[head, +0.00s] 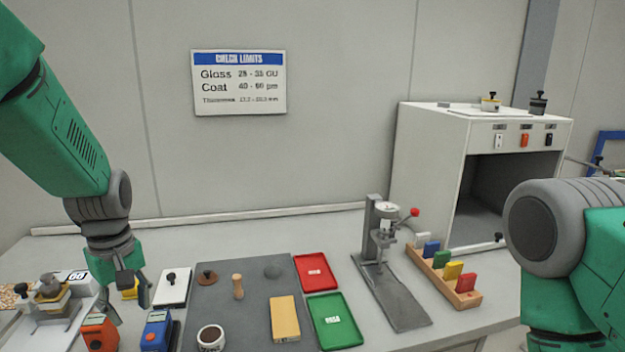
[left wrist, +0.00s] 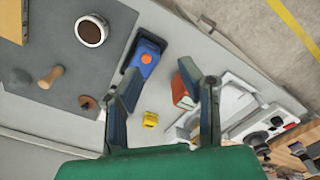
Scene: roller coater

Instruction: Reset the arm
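My left gripper (head: 128,290) hangs above the left part of the table, fingers pointing down. In the left wrist view its two fingers (left wrist: 164,108) are spread apart with nothing between them but the table and a small yellow block (left wrist: 150,120) lower down. A blue device (head: 156,330) and an orange device (head: 100,333) stand on the table below and in front of it. My right arm (head: 560,240) shows at the right edge, but its gripper is outside the view.
A grey mat (head: 215,285) holds a wooden block (head: 285,318), a cup (head: 211,338) and small tools. Red (head: 316,272) and green (head: 333,321) trays lie beside it. A gauge stand (head: 372,230), a rack of coloured pieces (head: 463,296) and a white cabinet (head: 430,160) stand at right.

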